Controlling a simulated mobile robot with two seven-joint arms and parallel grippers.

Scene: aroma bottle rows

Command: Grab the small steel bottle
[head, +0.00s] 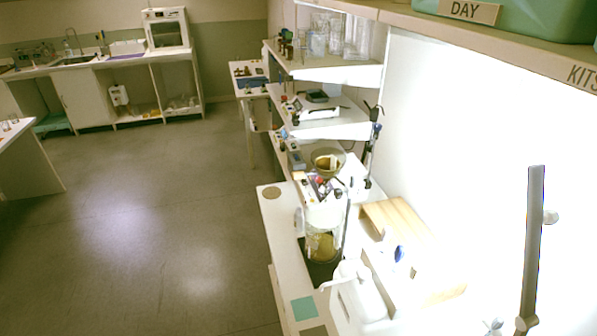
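I cannot make out a small steel bottle in the head view. Small bottles stand on the upper shelf (325,72) and on the tiers below it, but they are too small to tell their material. Neither of my grippers shows in this view.
A white bench (280,228) along the right wall holds a glass vessel with amber contents (322,246), a glass bowl (327,158), a wooden box (398,216) and a teal square mat (304,308). A sink counter (75,66) stands at the far left. The grey floor (150,200) between is clear.

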